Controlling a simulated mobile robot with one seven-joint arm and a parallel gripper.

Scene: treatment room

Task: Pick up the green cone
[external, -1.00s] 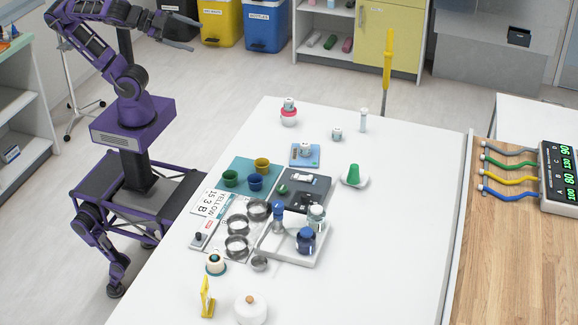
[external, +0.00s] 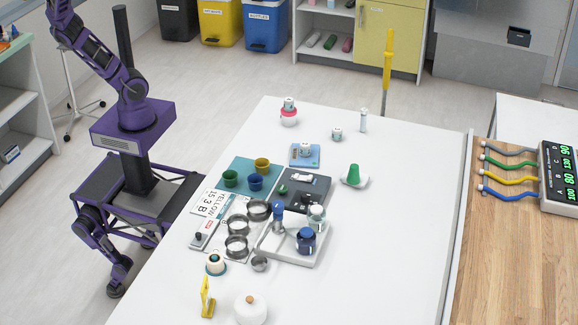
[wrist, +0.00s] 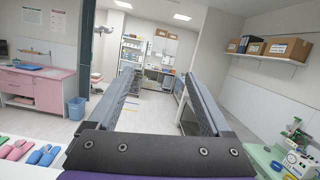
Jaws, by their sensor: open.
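The green cone (external: 353,172) stands upright on a small white dish (external: 355,182) on the white table, right of the grey tray group. My gripper (wrist: 160,82) shows in the wrist view with its two fingers apart and nothing between them. It points out into the room, away from the table. In the external view my gripper is out of frame above the top left, far from the cone. The cone does not show in the wrist view.
On the white table (external: 400,240), cups on a teal mat (external: 240,167), metal rings (external: 237,246), and a light grey tray (external: 290,252) with jars stand left of the cone. A white bottle (external: 363,121) stands behind it. The table is clear to the cone's right.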

